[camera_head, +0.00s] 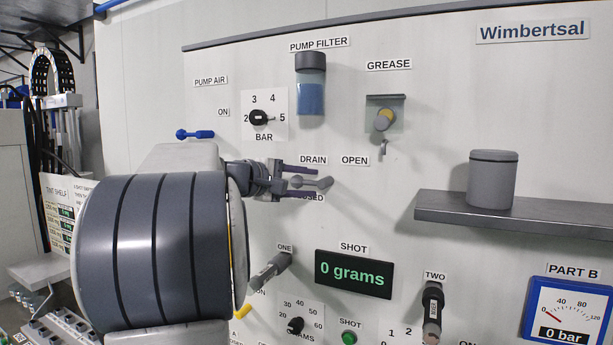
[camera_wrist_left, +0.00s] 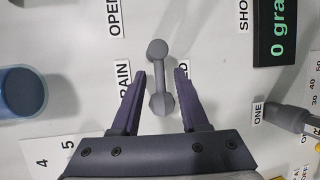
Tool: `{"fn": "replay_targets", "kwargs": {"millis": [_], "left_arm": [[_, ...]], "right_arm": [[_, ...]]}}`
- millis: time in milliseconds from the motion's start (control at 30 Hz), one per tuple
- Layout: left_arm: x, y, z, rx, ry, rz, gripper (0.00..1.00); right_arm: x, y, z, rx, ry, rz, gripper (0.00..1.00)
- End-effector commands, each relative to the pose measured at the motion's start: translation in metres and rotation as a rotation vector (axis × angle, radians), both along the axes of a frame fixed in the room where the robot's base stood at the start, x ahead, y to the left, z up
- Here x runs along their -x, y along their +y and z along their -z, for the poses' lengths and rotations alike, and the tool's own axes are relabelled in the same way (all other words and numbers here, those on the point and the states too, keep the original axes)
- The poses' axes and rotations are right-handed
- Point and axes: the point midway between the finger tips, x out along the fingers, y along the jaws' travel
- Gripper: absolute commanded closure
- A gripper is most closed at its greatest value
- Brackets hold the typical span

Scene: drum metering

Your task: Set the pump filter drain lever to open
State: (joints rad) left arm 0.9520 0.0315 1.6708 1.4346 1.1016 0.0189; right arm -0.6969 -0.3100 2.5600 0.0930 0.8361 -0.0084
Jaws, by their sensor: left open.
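The grey drain lever (camera_head: 325,183) is on the white panel under the DRAIN label (camera_head: 313,160), with the OPEN label (camera_head: 355,160) up to its right. The CLOSED label (camera_head: 312,198) below is partly hidden by my left gripper. My left gripper (camera_head: 308,181) is open, its two purple fingers around the lever from the left in the head view. In the left wrist view the lever (camera_wrist_left: 159,78) shows as a short bar with a rounded piece at each end, lying between the fingers with gaps on both sides. My right gripper is not in view.
The pump filter (camera_head: 311,90) with blue liquid is above, and the grease fitting (camera_head: 383,120) is to its right. The pressure knob (camera_head: 259,118) is up left. Lever ONE (camera_head: 270,268) is below my gripper. A shelf (camera_head: 530,228) with a grey canister (camera_head: 493,180) juts out right.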

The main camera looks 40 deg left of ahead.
Motion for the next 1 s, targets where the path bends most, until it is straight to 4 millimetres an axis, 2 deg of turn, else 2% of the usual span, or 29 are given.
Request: {"fn": "replay_targets", "kwargs": {"millis": [267,300,367,400,433,1000], "left_arm": [[-0.0027,-0.0004,0.0014,0.000,0.001,0.000,0.56],[-0.0026,-0.0004,0.0014,0.000,0.001,0.000,0.60],[-0.0025,-0.0003,0.0013,0.000,0.001,-0.001,0.83],[-0.0024,-0.0003,0.0013,0.000,0.001,-0.001,0.98],[-0.0024,-0.0002,0.0013,0.000,0.001,-0.001,1.00],[-0.0018,0.0021,0.0013,0.000,0.000,-0.007,1.00]], "right_arm": [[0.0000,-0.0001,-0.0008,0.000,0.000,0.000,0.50],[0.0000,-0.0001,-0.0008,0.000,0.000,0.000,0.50],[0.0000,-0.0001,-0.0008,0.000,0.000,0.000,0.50],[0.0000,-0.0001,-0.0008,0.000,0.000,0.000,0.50],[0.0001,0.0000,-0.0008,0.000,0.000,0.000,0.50],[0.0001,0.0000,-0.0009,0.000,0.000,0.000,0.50]]}}
